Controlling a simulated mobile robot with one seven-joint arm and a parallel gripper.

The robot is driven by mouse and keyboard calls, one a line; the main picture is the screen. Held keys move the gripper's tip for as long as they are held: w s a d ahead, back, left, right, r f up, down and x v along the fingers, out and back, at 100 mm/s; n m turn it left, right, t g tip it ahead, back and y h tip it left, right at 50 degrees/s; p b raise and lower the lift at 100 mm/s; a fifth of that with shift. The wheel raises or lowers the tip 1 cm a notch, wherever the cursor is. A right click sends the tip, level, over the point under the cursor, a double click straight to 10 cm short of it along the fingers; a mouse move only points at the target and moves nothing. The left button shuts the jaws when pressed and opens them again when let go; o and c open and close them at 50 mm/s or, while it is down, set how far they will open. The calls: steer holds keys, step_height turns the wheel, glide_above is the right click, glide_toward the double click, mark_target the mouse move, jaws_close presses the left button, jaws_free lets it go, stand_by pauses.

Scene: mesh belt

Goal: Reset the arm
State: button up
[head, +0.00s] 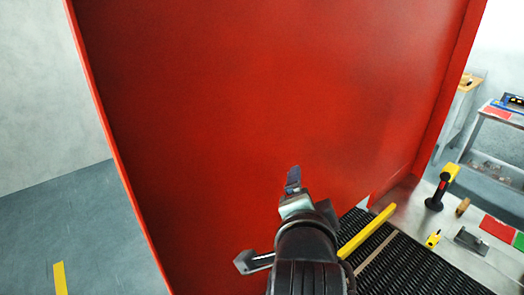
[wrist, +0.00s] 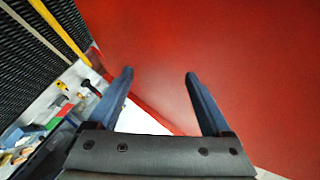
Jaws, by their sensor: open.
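My gripper (wrist: 158,76) is open in the wrist view, with its two dark blue fingers apart and nothing between them. In the head view my gripper (head: 293,178) is at the end of my raised black arm, in front of a large red panel (head: 250,90). The red panel (wrist: 230,50) also fills much of the wrist view beyond the fingertips. Whether the fingers touch the panel cannot be told.
A black mesh belt (head: 400,268) with a yellow bar (head: 367,231) lies right of my arm. Beside it a grey surface holds a black-and-yellow tool (head: 441,188), a small yellow item (head: 433,239) and a red piece (head: 497,228). Open floor (head: 85,230) shows at left.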

steer(key=s+a+r+n+t+b, duration=0.1)
steer(key=s+r+n+t, duration=0.3)
steer(key=r, duration=0.5)
steer(key=s+a+r+n+t+y+b, duration=0.1)
steer(key=s+r+n+t, duration=0.4)
steer(key=r, duration=0.5)
steer(key=s+a+r+n+t+y+b, duration=0.1)
steer(key=s+a+r+n+t, duration=0.3)
steer(key=r, duration=0.6)
steer(key=shift+s+a+r+n+t+b, duration=0.15)
steer(key=shift+a+n+t+b, duration=0.3)
steer(key=shift+n+b, duration=0.2)
